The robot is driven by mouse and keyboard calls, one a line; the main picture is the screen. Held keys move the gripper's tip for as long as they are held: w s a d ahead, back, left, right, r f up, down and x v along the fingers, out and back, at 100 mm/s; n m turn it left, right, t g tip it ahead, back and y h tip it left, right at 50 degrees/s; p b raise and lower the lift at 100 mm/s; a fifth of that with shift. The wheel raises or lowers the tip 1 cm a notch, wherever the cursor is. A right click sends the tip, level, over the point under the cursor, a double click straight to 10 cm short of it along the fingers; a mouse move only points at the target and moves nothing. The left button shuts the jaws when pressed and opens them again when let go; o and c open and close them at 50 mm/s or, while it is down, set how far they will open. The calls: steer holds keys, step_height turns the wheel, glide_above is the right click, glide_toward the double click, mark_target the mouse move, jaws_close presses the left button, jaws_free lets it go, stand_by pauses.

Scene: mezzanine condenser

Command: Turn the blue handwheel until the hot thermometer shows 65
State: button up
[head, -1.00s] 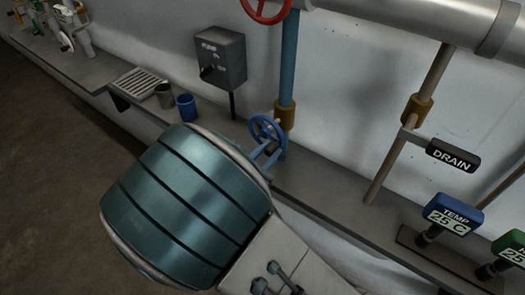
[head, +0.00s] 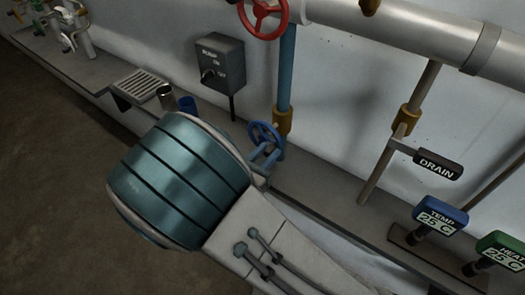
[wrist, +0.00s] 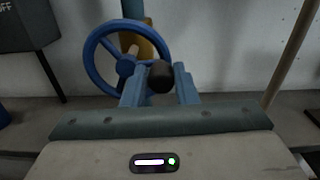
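The blue handwheel (head: 264,138) is at the foot of a blue vertical pipe, and it shows large in the wrist view (wrist: 92,69). A black knob (wrist: 161,77) is at its lower right rim. My gripper (head: 267,158) is at the wheel; in the wrist view its two blue fingers (wrist: 160,88) stand apart with the knob between them. I cannot tell whether they touch it. A green-topped display (head: 501,252) at the right edge, its label seeming to read HEAT, shows 25 C. A blue-topped display (head: 440,216) reads TEMP 25 C.
A red handwheel (head: 263,14) is above, beside a thick horizontal pipe (head: 410,30). A grey switch box (head: 220,62) is on the wall to the left. A DRAIN handle (head: 438,165) juts out at right.

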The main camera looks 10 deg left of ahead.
steer(key=o, duration=0.3)
steer(key=shift+a, duration=0.15)
steer(key=b+v, duration=0.2)
steer(key=v, duration=1.1)
steer(key=shift+s, duration=0.4)
steer(key=shift+a, duration=0.1)
